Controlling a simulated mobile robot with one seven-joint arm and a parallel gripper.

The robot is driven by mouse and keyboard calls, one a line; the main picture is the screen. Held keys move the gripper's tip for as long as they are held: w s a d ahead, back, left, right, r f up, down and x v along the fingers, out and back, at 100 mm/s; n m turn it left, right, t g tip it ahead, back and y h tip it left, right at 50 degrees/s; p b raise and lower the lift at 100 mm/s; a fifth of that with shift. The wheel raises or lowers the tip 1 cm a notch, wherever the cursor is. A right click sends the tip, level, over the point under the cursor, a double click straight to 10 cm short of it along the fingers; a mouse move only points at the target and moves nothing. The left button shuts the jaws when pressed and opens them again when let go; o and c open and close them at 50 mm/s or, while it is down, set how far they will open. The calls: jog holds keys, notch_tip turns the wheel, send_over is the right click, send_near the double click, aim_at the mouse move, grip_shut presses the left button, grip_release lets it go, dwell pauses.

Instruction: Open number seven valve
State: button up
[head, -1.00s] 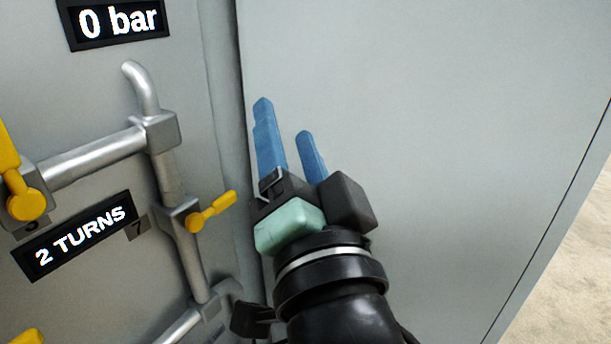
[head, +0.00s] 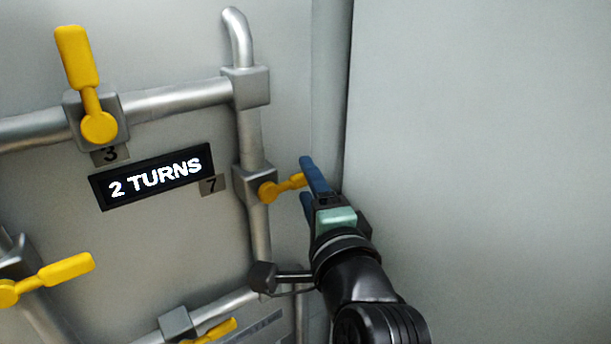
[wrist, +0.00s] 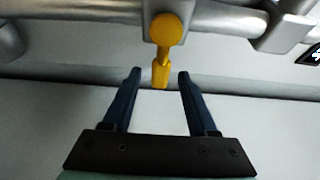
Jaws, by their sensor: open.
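The number seven valve has a yellow handle (head: 284,187) on a vertical grey pipe, beside the label 7 (head: 212,185). The handle points right and slightly up in the head view. My gripper (head: 305,180) is at the handle's free end with its blue fingers apart. In the wrist view the yellow handle (wrist: 161,70) reaches down between the open fingertips of my gripper (wrist: 160,76), with a gap on each side. The fingers do not appear to touch it.
A display (head: 153,177) reads "2 TURNS". The number three valve's yellow handle (head: 80,70) stands upright at upper left. Other yellow handles sit at lower left (head: 55,273) and bottom (head: 218,332). A flat grey wall (head: 480,150) stands close on the right.

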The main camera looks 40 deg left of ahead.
jog(key=shift+x, duration=1.25)
grip_shut()
dwell(0.5)
